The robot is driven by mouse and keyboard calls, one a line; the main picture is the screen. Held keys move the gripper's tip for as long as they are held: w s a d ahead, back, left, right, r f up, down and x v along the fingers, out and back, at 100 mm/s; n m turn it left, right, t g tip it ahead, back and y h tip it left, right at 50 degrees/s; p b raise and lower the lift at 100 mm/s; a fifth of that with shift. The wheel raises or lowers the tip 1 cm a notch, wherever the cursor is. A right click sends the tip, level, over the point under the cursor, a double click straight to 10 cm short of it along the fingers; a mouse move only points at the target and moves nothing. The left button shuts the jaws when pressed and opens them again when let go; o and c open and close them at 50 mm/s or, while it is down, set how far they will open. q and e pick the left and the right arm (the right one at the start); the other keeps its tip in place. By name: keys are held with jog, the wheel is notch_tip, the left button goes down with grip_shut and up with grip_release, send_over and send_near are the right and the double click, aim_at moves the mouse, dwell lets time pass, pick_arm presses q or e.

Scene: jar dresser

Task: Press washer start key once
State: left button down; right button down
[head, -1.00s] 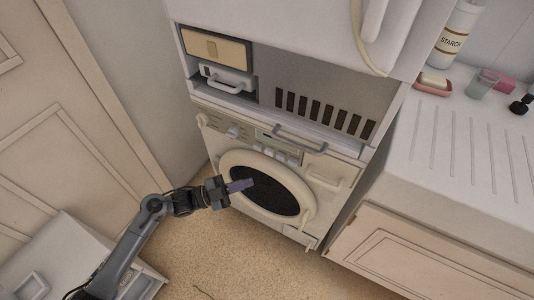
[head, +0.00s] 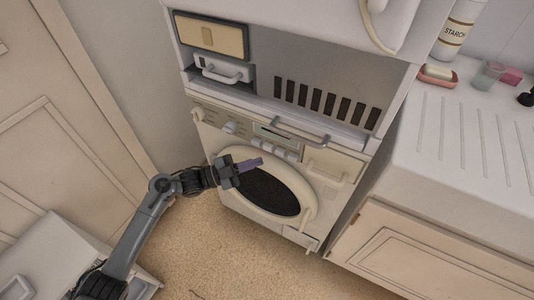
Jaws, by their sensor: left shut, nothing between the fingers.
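The washer (head: 325,190) stands in the middle of the head view, cream coloured, with a round dark door (head: 275,196). Its control panel (head: 240,128) runs above the door, with a knob (head: 231,127), a small display and several pale keys (head: 268,146). I cannot tell which key is the start key. My left gripper (head: 254,164) is shut and empty. Its purple-grey fingertips show in front of the door's upper edge, just below the keys in the picture. Contact with the washer cannot be told. My right gripper is not in view.
A handle bar (head: 299,131) juts out above the panel, under a vented unit (head: 325,103). A ribbed white counter (head: 470,150) stands at the right, with a starch bottle (head: 457,30), a soap dish (head: 437,77) and a cup (head: 488,75). Tan floor lies in front.

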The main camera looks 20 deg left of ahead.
aim_at(268, 148)
pick_arm(q)
jog(key=shift+w+d+b, duration=0.2)
jog(key=shift+w+b, duration=0.4)
jog(key=shift+w, duration=0.55)
dwell(0.5)
dwell(0.8)
jog(key=shift+w+d, duration=0.1)
jog(key=shift+w, duration=0.2)
jog(key=shift+w+b, duration=0.1)
jog(key=shift+b, duration=0.2)
